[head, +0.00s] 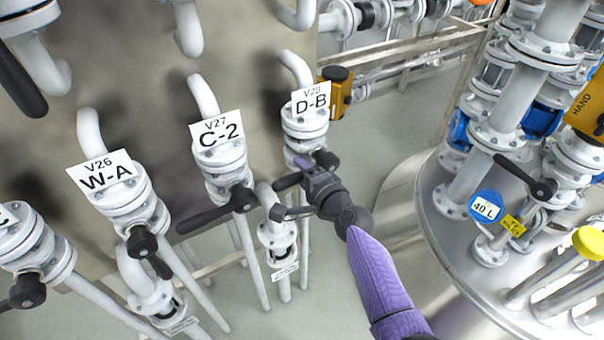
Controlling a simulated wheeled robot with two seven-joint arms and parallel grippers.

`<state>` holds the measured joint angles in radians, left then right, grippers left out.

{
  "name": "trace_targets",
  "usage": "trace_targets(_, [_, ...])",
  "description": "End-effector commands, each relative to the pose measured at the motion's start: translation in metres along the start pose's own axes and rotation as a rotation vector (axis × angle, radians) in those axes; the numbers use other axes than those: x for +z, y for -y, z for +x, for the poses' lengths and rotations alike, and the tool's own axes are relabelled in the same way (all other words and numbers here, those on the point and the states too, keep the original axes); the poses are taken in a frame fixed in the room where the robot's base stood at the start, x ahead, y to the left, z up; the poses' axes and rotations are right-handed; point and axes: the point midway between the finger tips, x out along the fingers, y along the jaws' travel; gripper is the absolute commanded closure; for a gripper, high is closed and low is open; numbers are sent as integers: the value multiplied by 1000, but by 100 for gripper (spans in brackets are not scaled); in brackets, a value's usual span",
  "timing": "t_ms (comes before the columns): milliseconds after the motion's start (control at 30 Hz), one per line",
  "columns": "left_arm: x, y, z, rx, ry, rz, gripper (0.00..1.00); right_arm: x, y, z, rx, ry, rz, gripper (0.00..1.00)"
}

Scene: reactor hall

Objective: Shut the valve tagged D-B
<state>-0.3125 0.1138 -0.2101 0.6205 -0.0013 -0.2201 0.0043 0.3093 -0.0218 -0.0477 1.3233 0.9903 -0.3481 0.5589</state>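The tag D-B (311,102), also marked V28, hangs on a white flanged valve (304,130) at upper middle. Its black lever (288,181) shows below the flanges, its end pointing left; the rest is partly hidden behind my gripper. My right gripper (296,188) reaches in from the lower right on a purple arm. Its two fingers look spread, one above and one below the lever's end. I cannot tell whether they touch it. My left gripper is not in view.
Valve W-A (130,200) is further left. A yellow box (338,90) sits right of D-B. A steel vessel (440,265) with pipes fills the right side.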

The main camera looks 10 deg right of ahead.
Motion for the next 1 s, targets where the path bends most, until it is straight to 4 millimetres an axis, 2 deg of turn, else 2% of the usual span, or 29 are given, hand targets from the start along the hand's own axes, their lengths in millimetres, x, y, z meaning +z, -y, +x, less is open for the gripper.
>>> trace_targets(33, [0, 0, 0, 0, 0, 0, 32, 0, 1, 0, -1, -1, -1, 46])
trace_targets(100, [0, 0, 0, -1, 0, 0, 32, 0, 0, 0, 1, 0, -1, 33])
trace_targets(333, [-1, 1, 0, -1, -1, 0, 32, 0, -3, -1, 7, 2, -1, 33])
trace_targets(433, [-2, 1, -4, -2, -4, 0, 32, 0, -2, -7, 8, 2, -1, 33])
trace_targets(633, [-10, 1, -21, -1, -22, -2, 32, 0, 1, -49, 8, 1, -3, 33])
trace_targets(800, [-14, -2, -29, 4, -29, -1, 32, 0, 0, -86, 8, 1, -2, 33])
trace_targets(1000, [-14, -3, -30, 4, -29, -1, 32, 0, -1, -100, 5, 2, -1, 33])
